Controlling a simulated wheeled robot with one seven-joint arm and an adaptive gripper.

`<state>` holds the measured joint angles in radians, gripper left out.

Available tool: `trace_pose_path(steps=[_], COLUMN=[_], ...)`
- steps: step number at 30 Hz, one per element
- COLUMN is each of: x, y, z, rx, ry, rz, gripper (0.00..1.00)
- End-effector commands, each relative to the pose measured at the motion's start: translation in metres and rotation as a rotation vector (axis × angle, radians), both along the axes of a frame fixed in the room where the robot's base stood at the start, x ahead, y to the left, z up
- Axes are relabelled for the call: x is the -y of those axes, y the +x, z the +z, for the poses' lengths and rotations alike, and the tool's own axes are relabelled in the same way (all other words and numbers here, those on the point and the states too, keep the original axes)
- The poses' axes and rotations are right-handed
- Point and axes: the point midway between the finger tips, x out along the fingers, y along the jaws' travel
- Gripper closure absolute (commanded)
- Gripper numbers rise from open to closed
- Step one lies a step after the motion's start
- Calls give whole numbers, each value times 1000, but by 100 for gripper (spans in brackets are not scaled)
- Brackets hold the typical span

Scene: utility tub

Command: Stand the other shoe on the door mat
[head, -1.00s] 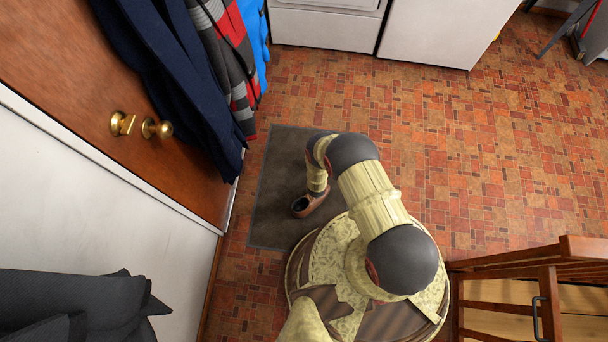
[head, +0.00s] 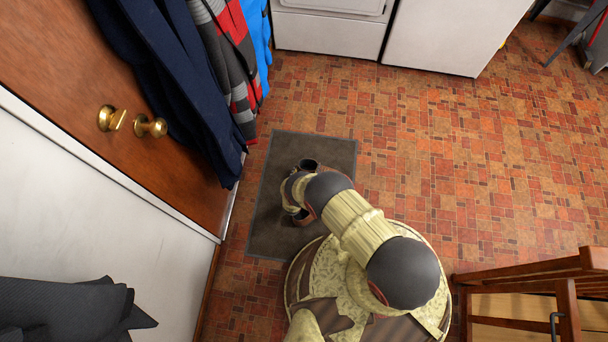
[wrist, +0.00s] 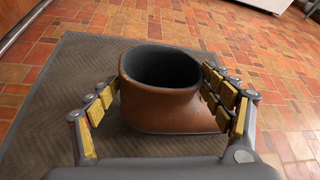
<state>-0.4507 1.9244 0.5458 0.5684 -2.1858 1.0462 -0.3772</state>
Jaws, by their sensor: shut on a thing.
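A brown shoe with a dark grey lining (wrist: 165,105) is upright between the two fingers of my gripper (wrist: 162,88) in the wrist view, its toe pointing right. The gripper is shut on it. In the head view this seems to be the shoe whose dark opening (head: 308,164) shows just beyond my arm; its toe is hidden. It is at or close above the grey door mat (head: 268,225); contact is unclear. The other brown shoe (head: 304,218) is on the mat nearer my base, partly covered by my arm, and outside the wrist view.
A wooden door with brass knobs (head: 150,127) and hanging coats (head: 165,85) borders the mat on the left. White appliances (head: 330,28) stand at the back. A wooden chair-like piece (head: 530,270) stands at right. The tiled floor (head: 450,150) right of the mat is clear.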

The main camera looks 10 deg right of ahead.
Motion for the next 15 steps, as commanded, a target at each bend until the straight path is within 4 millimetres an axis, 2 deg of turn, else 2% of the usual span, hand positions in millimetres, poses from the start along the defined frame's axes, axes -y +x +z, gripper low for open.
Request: trace_pose_path(steps=[8, 10, 15], x=[-13, -18, -17], y=[6, 7, 6], z=[-13, -20, -46], rx=[4, 5, 3], ry=[0, 0, -1], rz=[0, 3, -1], gripper=[81, 81, 81])
